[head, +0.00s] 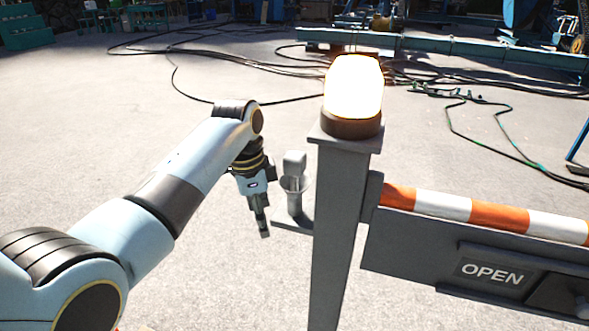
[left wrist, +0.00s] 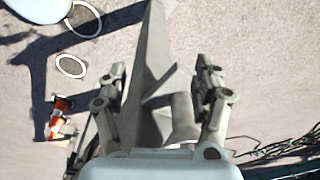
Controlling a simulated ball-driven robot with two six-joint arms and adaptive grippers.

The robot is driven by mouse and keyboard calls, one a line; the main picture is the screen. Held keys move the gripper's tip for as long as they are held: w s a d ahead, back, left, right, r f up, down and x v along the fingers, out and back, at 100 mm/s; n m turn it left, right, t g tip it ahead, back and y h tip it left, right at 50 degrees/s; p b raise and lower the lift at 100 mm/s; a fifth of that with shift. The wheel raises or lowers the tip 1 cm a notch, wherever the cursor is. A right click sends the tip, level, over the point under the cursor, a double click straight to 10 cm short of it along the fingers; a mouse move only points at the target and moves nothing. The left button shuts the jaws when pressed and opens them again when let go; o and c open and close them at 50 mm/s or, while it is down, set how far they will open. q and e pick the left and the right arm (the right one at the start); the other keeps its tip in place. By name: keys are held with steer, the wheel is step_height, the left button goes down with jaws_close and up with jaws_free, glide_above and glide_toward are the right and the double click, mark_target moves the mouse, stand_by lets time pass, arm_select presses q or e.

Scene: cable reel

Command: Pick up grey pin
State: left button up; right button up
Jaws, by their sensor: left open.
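The grey pin (head: 294,164) stands upright on a small grey bracket (head: 290,224) fixed to the left side of a grey post (head: 340,230). It has a block-shaped head, and a thin pale ring hangs around it. My left gripper (head: 262,220) points down just left of the pin, at about the height of the bracket. In the left wrist view the gripper (left wrist: 161,76) is open, with a grey cylinder (left wrist: 183,112), apparently the pin, between its fingers and nearer the right one. I cannot tell whether they touch. My right gripper is not in view.
A bright lamp (head: 353,88) tops the post. A barrier arm with orange and white stripes (head: 442,204) and an "OPEN" sign (head: 492,273) extends right. Cables (head: 250,62) lie on the floor behind. The floor left of the post is clear.

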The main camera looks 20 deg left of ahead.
mark_target(294, 155)
arm_select(q)
steer(key=w+d+r+m, duration=0.1)
steer(key=w+r+m, duration=0.1)
steer(key=r, duration=0.4)
steer(key=w+d+r+m+p, duration=0.1)
steer(key=w+r+m, duration=0.1)
steer(key=r, duration=0.5)
steer(key=w+d+r+m, duration=0.1)
steer(key=w+r+m, duration=0.1)
steer(key=w+r, duration=0.2)
steer(key=shift+d+r+g+h+p, duration=0.2)
steer(key=shift+r, duration=0.65)
steer(key=shift+d+r+g+h+p, duration=0.15)
steer(key=shift+r+g+h+p, duration=0.05)
steer(key=shift+r, duration=0.6)
steer(key=f, duration=0.5)
steer(key=shift+d, duration=0.4)
steer(key=f, duration=0.4)
steer(key=shift+s+d+f, duration=0.1)
steer(key=shift+s+f, duration=0.15)
steer(key=shift+s, duration=0.1)
steer(key=shift+f, duration=0.4)
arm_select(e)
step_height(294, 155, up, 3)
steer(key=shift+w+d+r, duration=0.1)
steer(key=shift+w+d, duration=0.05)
arm_select(q)
jaws_close()
